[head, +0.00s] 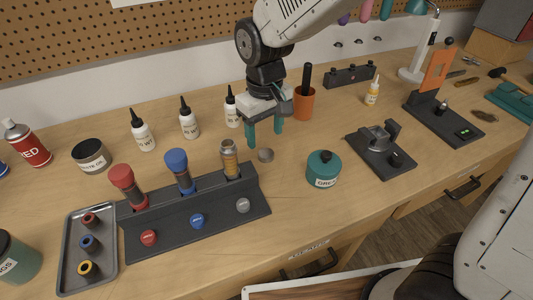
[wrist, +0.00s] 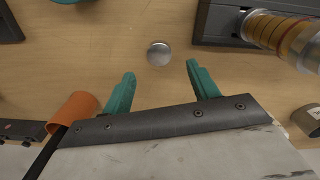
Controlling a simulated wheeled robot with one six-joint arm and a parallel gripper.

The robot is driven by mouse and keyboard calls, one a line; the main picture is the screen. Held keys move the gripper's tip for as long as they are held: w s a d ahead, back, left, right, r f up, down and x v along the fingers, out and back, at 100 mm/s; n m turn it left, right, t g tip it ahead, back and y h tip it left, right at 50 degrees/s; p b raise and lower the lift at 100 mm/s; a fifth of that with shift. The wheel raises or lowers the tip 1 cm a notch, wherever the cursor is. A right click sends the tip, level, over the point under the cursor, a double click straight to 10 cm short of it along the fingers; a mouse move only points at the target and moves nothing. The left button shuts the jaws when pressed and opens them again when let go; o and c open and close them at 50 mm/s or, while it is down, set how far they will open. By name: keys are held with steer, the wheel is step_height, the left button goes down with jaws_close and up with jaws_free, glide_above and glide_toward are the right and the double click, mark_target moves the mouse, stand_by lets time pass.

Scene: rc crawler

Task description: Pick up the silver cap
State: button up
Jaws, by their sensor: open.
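The silver cap (head: 265,155) is a small round grey disc lying on the wooden bench. It sits just right of the shock rack in the head view. In the wrist view the silver cap (wrist: 159,54) lies a little beyond the fingertips, between their lines. My gripper (head: 264,143) is open and empty above the bench, with teal fingers pointing down near the cap. In the wrist view my gripper (wrist: 160,70) shows both teal fingers spread apart, neither touching the cap.
The black rack (head: 200,218) with red, blue and amber-bodied shocks stands left of the cap; the amber-bodied shock (head: 229,158) is nearest. A teal grease jar (head: 323,170) stands right. An orange cup (head: 304,104) and white bottle (head: 232,108) are behind. The bench between cap and jar is clear.

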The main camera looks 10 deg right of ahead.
mark_target(266, 153)
step_height(266, 153, down, 6)
steer(key=shift+s+d+r, duration=0.1)
steer(key=shift+r, duration=0.1)
steer(key=c, duration=1.1)
steer(key=shift+o, duration=0.2)
